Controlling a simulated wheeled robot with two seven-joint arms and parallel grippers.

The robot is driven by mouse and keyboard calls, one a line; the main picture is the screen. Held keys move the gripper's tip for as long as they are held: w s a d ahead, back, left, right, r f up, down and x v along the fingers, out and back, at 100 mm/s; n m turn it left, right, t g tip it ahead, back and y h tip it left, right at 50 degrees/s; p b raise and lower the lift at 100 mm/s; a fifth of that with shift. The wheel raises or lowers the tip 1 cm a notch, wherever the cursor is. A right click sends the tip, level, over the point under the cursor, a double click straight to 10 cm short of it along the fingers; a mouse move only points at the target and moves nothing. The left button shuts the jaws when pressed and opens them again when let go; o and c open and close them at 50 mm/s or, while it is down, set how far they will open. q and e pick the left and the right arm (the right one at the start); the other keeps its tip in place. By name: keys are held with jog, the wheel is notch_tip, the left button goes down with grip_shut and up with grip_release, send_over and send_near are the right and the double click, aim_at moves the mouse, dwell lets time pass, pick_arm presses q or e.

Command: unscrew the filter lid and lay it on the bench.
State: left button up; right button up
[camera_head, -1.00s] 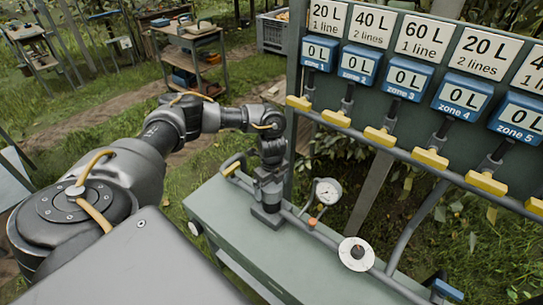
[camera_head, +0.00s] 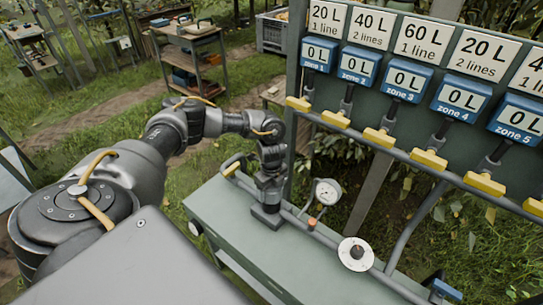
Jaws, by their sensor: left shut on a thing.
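My left gripper (camera_head: 270,185) points straight down at the left part of the green bench (camera_head: 230,222). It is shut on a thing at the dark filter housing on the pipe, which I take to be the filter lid. The gripper hides the lid, so its shape and thread do not show. The dark base (camera_head: 267,217) of the filter shows just below the fingers, on the bench top. My right gripper is not in view.
A pressure gauge (camera_head: 327,191) and a white round dial (camera_head: 356,254) sit on the pipe right of the filter. A panel with yellow valve handles (camera_head: 380,137) and blue zone displays (camera_head: 408,78) stands behind. The bench top in front of the pipe is clear.

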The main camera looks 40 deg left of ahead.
pick_arm(q)
jog(key=n+p, duration=0.3)
jog(key=shift+r, duration=0.2)
jog(key=n+p, duration=0.4)
jog(key=shift+s+n, duration=0.1)
jog(key=shift+n, duration=0.2)
jog(key=shift+f+n, duration=0.3)
jog(key=shift+n, duration=0.6)
jog(key=n, duration=0.5)
jog(key=shift+w+a+r, duration=0.1)
jog(key=shift+w+r, duration=0.1)
jog(key=shift+r, duration=0.2)
